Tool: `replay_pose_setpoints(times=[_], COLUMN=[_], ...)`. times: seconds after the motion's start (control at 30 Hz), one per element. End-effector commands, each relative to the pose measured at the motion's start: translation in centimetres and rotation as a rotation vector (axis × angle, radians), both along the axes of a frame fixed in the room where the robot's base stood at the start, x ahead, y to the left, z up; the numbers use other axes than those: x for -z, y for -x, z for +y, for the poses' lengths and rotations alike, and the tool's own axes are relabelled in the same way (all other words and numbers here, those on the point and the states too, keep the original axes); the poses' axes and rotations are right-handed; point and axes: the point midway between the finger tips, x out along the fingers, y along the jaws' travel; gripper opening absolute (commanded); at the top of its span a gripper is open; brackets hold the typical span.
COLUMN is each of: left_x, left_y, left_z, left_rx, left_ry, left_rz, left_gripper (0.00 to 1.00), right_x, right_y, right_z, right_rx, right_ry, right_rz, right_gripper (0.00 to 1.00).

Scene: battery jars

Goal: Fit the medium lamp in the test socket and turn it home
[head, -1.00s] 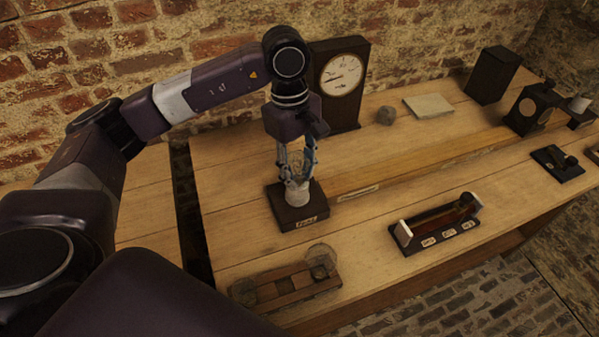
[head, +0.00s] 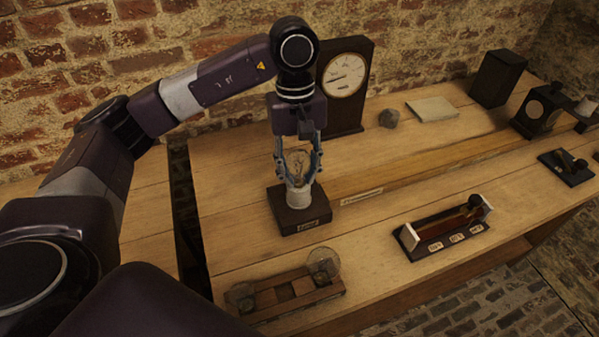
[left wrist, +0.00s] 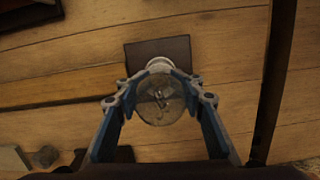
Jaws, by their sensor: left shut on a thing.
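A clear glass lamp (head: 298,163) stands upright over the white collar of the test socket (head: 299,195), which sits on a dark square base (head: 300,217) with a small label. My left gripper (head: 298,170) comes down from above and is shut on the lamp's glass, one finger on each side. The left wrist view shows the lamp (left wrist: 160,101) between the fingers, with the white socket (left wrist: 159,64) and the dark base (left wrist: 155,50) beyond it. The lamp's lower end is hidden, so I cannot tell how deep it sits. My right gripper is not in view.
A wooden rack (head: 285,295) with two round glass lamps stands at the front left of the bench. A slide device (head: 443,232) with labels lies to the right. A dark-cased clock (head: 345,85) stands behind my gripper.

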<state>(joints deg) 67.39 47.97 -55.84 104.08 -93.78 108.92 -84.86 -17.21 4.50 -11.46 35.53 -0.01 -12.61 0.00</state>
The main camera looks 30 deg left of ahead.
Motion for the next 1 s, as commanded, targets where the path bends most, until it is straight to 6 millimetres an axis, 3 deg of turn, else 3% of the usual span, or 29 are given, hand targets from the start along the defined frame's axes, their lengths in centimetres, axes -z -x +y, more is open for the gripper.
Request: replay_pose_setpoints(times=[0.5, 0.73, 1.0], left_x=[0.4, 0.3, 0.1], left_y=[0.1, 0.1, 0.2], left_z=[0.2, 0.3, 0.3], left_rx=[0.302, 0.445, 0.47], left_ry=[-0.002, -0.001, 0.0], left_rz=[0.0, 0.001, 0.002], left_gripper=[0.08, 0.08, 0.08], right_x=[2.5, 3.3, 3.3], right_y=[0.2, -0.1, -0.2], right_z=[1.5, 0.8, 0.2], right_rx=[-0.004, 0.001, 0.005], right_ry=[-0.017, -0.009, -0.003], right_rz=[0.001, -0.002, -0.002], right_gripper=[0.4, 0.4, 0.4])
